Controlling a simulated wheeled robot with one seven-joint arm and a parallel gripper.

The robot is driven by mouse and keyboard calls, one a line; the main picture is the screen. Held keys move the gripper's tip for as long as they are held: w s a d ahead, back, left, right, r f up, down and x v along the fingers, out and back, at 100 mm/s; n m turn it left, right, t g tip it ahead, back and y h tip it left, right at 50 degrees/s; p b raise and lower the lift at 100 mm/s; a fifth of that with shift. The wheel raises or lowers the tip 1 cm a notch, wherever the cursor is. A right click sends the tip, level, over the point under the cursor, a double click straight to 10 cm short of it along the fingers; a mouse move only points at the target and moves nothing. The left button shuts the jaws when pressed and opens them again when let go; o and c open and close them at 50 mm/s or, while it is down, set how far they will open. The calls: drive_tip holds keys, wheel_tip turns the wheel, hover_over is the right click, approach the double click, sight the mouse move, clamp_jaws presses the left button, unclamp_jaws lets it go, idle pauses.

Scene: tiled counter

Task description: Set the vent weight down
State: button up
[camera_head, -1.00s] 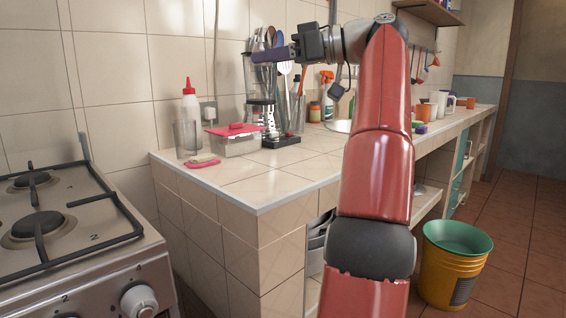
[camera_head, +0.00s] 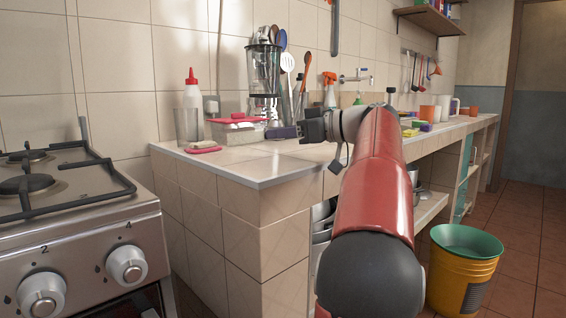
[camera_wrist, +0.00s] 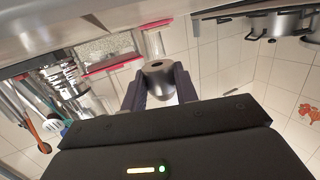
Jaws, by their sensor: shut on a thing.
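The vent weight (camera_wrist: 158,68) is a small grey, rounded piece with a dark hole in its end. In the wrist view it sits between the two dark fingers of my gripper (camera_wrist: 160,86), which is shut on it. In the head view my gripper (camera_head: 281,132) is low over the tiled counter (camera_head: 262,168), pointing left, close to the pink-lidded box (camera_head: 236,134).
A blender (camera_head: 264,72) and utensils stand behind my gripper. A glass (camera_head: 187,126), a red-capped bottle (camera_head: 191,90) and a pink item (camera_head: 203,150) are at the left. The counter's front is clear. A stove (camera_head: 75,215) stands left, a yellow bucket (camera_head: 464,268) right.

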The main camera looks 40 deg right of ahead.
sight(283, 160)
drive_tip(key=shift+f+b, duration=0.5)
drive_tip(key=shift+f, duration=1.65)
drive_tip(key=shift+f, duration=0.2)
drive_tip(key=o, duration=1.1)
drive_tip(key=shift+r, duration=0.25)
drive_tip(key=v, duration=1.2)
